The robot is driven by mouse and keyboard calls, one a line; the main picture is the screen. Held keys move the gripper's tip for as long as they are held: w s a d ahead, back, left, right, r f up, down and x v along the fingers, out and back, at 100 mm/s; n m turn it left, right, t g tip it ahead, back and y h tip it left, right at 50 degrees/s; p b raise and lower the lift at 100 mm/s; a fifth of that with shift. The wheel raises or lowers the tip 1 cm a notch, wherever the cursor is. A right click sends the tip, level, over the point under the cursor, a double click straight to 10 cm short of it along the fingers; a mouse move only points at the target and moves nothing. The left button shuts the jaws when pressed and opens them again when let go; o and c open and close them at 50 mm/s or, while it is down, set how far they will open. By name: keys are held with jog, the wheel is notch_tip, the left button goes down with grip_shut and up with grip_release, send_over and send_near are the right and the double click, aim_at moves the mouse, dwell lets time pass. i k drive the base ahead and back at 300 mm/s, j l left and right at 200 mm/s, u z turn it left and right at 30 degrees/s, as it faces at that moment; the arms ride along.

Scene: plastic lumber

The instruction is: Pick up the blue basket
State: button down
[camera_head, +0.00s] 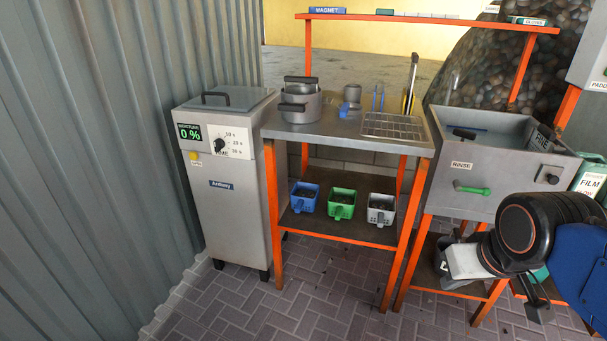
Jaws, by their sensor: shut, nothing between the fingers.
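The blue basket (304,199) sits on the lower shelf of the orange-legged table, at the left end of a row of three baskets. It looks upright, with a handle at its front and dark contents inside. A green basket (342,204) stands to its right, then a white basket (381,210). My gripper (537,305) is at the lower right, far to the right of the blue basket and apart from it. It is shut and empty, and my arm partly hides it.
The table top (340,130) above the baskets holds a metal pot (300,105), a wire rack (395,127) and small tools. Orange legs flank the shelf (335,229). A grey machine (228,190) stands left, a rinse sink (480,180) right. The brick floor (330,300) in front is clear.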

aim_at(305, 196)
jog(key=i+l+z, duration=0.5)
jog(key=i+l, duration=0.45)
jog(key=u, duration=1.4)
jog(key=j+z, duration=0.2)
jog(key=j, duration=0.55)
